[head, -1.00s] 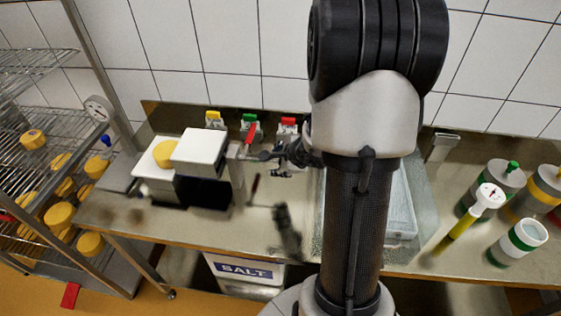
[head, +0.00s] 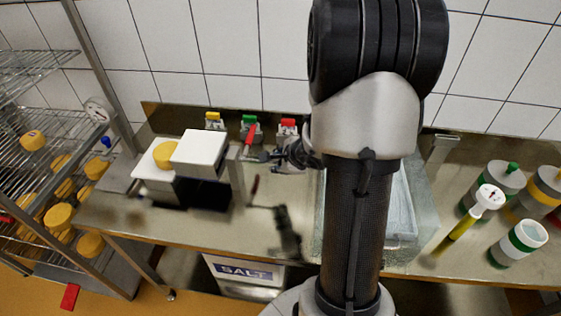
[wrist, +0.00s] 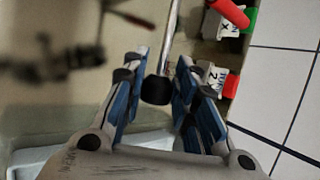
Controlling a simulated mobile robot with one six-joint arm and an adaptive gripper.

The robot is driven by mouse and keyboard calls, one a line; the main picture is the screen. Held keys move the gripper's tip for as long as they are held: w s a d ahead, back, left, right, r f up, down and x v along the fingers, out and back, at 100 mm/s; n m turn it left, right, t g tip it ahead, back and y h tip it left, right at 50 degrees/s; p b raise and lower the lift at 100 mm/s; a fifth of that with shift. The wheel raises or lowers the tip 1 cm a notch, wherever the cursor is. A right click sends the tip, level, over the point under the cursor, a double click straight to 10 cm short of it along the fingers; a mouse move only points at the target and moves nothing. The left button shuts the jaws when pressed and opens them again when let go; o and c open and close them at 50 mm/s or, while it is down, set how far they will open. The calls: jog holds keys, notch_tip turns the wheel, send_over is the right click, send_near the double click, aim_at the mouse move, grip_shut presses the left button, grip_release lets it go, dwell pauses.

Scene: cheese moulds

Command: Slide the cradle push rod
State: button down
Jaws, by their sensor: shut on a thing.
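The push rod (wrist: 166,45) shows in the wrist view as a thin metal bar ending in a black knob (wrist: 157,90). The knob lies between the blue-padded fingers of my gripper (wrist: 160,79), which is shut on it. In the head view my gripper (head: 277,157) is partly hidden behind my arm, just right of the cradle's upright metal plate (head: 237,175). Left of the plate stands the cradle with a white block (head: 200,152) on top. A yellow cheese (head: 164,155) rests on a white surface beside the block.
A red lever handle (head: 250,135) stands close to my gripper. Yellow, green and red clips line the back wall. A clear basin (head: 425,215) sits behind my arm. Canisters (head: 518,243) stand at the right. A cheese rack (head: 50,165) stands at the left.

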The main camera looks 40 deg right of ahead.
jog(key=s+d, duration=0.2)
jog(key=s, duration=0.1)
jog(key=shift+d, duration=0.3)
jog(key=c, duration=1.8)
grip_release()
jog(key=o, duration=0.3)
jog(key=shift+s+d, duration=0.1)
jog(key=shift+s, duration=0.05)
jog(key=shift+o, duration=1.1)
jog(key=shift+r, duration=0.1)
